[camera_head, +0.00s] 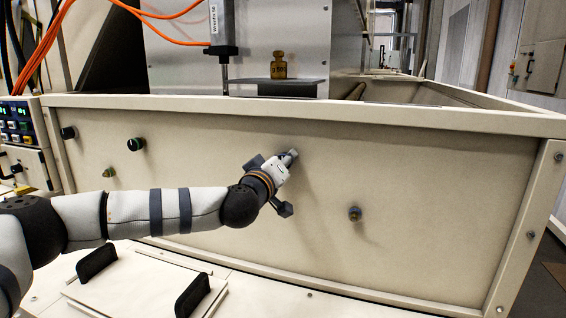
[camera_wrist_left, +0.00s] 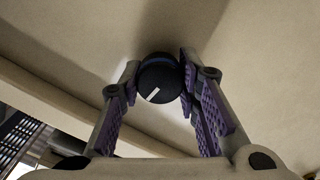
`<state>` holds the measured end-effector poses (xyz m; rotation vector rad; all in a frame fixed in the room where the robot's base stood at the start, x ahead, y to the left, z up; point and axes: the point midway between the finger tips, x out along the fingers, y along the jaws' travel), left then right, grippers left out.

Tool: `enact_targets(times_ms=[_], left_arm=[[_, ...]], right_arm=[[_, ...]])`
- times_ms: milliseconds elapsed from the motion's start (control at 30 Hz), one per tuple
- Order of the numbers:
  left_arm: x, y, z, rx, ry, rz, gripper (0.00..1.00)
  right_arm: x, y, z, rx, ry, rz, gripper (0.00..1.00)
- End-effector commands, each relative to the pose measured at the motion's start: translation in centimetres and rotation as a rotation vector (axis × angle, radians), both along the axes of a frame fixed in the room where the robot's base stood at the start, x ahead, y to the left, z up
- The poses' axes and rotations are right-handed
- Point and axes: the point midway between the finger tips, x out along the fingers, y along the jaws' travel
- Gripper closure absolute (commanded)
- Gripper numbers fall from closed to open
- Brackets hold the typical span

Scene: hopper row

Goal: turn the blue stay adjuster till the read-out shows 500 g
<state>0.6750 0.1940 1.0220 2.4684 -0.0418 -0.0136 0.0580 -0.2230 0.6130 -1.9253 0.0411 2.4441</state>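The adjuster is a dark round knob with a bluish rim and a white pointer mark; in the left wrist view the knob (camera_wrist_left: 158,82) sits between my fingertips. The pointer slants to the lower left. My left gripper (camera_wrist_left: 159,75) has a fingertip against each side of the knob, seemingly touching both. In the head view my left gripper (camera_head: 288,157) reaches the cream panel and mostly hides the knob. A read-out with green digits (camera_head: 17,111) is at the far left; its digits are too small to read. My right gripper is not in view.
A brass weight (camera_head: 279,66) stands on a dark plate above. Two black handles (camera_head: 97,263) stand below my arm.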

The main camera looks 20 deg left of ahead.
Motion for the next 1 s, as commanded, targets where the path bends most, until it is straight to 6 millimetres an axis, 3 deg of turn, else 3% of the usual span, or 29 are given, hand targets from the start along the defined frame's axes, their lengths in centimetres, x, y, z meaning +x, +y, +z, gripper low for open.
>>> enact_targets(times_ms=[367,1000], left_arm=[[-0.03,0.01,0.09,-0.057,0.001,0.001,0.98],[0.00,-0.02,-0.24,-0.509,0.019,-0.001,0.98]], right_arm=[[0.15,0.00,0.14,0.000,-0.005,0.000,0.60],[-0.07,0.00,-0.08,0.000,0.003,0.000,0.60]])
